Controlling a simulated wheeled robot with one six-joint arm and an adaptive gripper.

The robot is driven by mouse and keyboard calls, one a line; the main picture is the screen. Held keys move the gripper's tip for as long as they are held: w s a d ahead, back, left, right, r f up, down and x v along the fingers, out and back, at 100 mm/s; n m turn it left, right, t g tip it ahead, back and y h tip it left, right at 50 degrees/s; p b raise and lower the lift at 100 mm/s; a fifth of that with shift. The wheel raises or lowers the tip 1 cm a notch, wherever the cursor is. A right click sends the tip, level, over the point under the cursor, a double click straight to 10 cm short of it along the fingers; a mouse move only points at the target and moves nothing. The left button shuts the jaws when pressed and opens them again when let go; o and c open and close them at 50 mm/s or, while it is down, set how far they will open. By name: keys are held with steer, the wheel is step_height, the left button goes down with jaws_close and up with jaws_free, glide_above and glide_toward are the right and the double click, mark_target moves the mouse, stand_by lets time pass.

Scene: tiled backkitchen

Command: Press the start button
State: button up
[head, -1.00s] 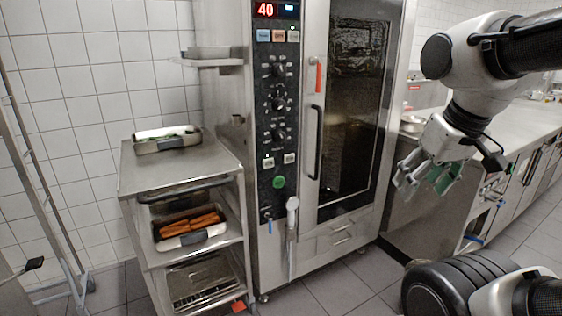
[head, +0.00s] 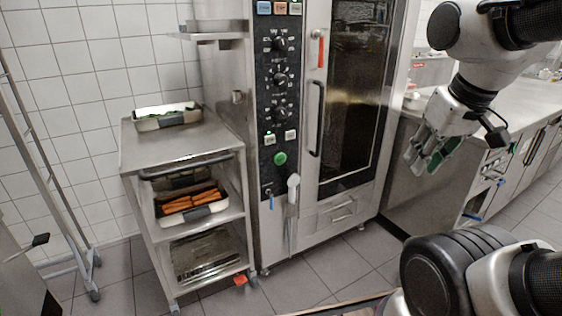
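The start button appears to be the round green button (head: 280,158) low on the oven's black control panel (head: 279,100). It is in plain view, with dials and small square keys above it. The tall steel oven (head: 313,200) stands in the middle, its glass door (head: 352,95) shut. My gripper (head: 426,164) hangs in the air to the right of the oven, well apart from the button. Its fingers point down and left. They look spread with nothing between them.
A steel trolley (head: 180,148) stands left of the oven, with a pan (head: 166,117) on top and a tray of carrots (head: 205,212) below. A hand shower (head: 293,190) hangs beside the button. A counter (head: 525,105) runs along the right. Floor before the oven (head: 345,270) is clear.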

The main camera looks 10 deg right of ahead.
jaws_close()
stand_by(0.8)
